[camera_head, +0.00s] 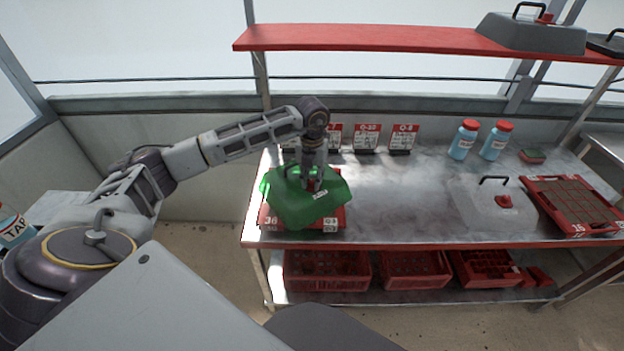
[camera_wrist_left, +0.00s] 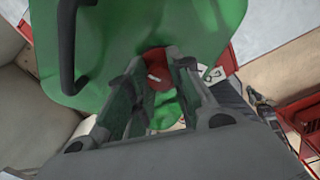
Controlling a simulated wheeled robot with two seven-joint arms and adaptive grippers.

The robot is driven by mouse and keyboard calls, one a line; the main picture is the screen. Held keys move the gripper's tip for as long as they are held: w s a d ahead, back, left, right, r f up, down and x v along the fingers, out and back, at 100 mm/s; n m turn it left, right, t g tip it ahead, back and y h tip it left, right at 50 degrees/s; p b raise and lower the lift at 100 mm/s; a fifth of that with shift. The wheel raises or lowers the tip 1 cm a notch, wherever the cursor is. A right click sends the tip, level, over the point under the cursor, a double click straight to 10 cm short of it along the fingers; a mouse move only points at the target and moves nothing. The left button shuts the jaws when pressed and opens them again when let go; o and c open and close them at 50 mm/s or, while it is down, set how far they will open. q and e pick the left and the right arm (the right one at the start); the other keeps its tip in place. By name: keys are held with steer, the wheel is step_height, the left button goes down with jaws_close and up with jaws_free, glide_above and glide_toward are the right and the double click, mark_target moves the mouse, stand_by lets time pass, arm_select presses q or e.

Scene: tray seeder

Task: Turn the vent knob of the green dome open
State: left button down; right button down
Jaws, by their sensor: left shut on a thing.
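The green dome (camera_head: 300,208) sits over a red tray (camera_head: 338,216) at the left end of the bench. It fills much of the left wrist view (camera_wrist_left: 120,30), with its dark handle at the upper left there. The red vent knob (camera_wrist_left: 157,72) shows between the fingers of my left gripper (camera_wrist_left: 158,95). In the head view my left gripper (camera_head: 311,183) comes down from above onto the dome's top and is shut on the knob, largely hiding it. How far the knob is turned cannot be told. My right gripper is not in view.
A clear dome (camera_head: 490,212) and a red tray of soil (camera_head: 575,205) stand at the right. Blue bottles (camera_head: 463,142) and label cards (camera_head: 367,138) line the back. A red shelf (camera_head: 400,40) hangs above; red crates (camera_head: 327,270) sit below. The bench (camera_head: 395,190) between the domes is clear.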

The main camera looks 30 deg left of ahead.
arm_select(q)
steer(key=shift+m, duration=0.8)
steer(key=m+b, duration=0.1)
steer(key=m, duration=0.1)
steer(key=shift+m, duration=0.4)
steer(key=shift+m+b, duration=0.3)
steer(key=shift+m, duration=0.9)
steer(key=shift+m+b, duration=0.45)
steer(key=shift+m, duration=0.35)
steer(key=m, duration=0.3)
steer(key=shift+b, duration=0.4)
steer(key=m, duration=0.3)
steer(key=shift+b, duration=0.4)
steer(key=shift+m, duration=1.2)
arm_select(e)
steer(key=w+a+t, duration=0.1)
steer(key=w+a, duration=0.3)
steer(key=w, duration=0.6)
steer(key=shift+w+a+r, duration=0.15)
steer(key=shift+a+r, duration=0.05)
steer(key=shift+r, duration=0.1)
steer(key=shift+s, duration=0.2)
